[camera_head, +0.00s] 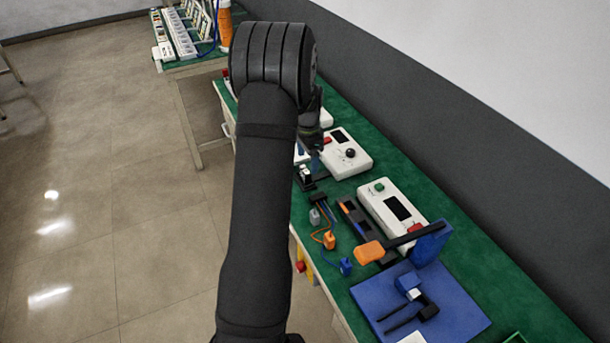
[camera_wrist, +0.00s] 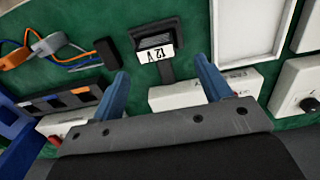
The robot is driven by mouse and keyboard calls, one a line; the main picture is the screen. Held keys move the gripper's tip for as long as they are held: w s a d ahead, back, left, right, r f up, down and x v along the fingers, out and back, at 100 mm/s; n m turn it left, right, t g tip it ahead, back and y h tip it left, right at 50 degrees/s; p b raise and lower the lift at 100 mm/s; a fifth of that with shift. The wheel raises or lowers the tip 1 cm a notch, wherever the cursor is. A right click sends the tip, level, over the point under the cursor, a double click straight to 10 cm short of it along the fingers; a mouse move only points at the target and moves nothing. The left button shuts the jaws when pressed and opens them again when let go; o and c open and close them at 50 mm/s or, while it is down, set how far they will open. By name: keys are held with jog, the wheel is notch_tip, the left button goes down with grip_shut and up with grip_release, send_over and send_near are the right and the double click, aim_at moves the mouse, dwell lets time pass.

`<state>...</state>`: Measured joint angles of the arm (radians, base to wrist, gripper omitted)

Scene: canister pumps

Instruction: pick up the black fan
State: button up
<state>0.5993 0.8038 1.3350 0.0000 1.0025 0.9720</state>
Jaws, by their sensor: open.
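A small black device with a white "12 V" label (camera_wrist: 152,36), which looks like the black fan, lies on the green bench top. In the head view, a black item with a white patch (camera_head: 305,180) beside my arm appears to be the same thing. My gripper (camera_wrist: 161,66) is open and empty, with its two blue fingers apart. In the wrist view the device lies just beyond the fingertips, between their lines. Its lower stem shows between the fingers. In the head view my arm hides most of the gripper.
White instrument boxes (camera_head: 346,156) and (camera_head: 393,208) stand along the wall side. Orange and blue cables with clips (camera_wrist: 50,46) lie to the left in the wrist view. A blue stand (camera_head: 455,312) is at the near end. A white tray (camera_wrist: 252,35) lies right of the device.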

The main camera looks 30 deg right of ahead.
aim_at(305, 171)
jog(key=shift+s+a+f, duration=0.1)
jog(key=shift+a+f, duration=0.05)
jog(key=shift+f, duration=0.75)
jog(key=shift+a+f, duration=0.2)
jog(key=shift+f, duration=0.7)
jog(key=shift+s+a+f, duration=0.1)
jog(key=shift+a+f, duration=0.05)
jog(key=shift+f, duration=0.75)
jog(key=c, duration=1.1)
jog(key=shift+o, duration=0.2)
jog(key=shift+r, duration=0.1)
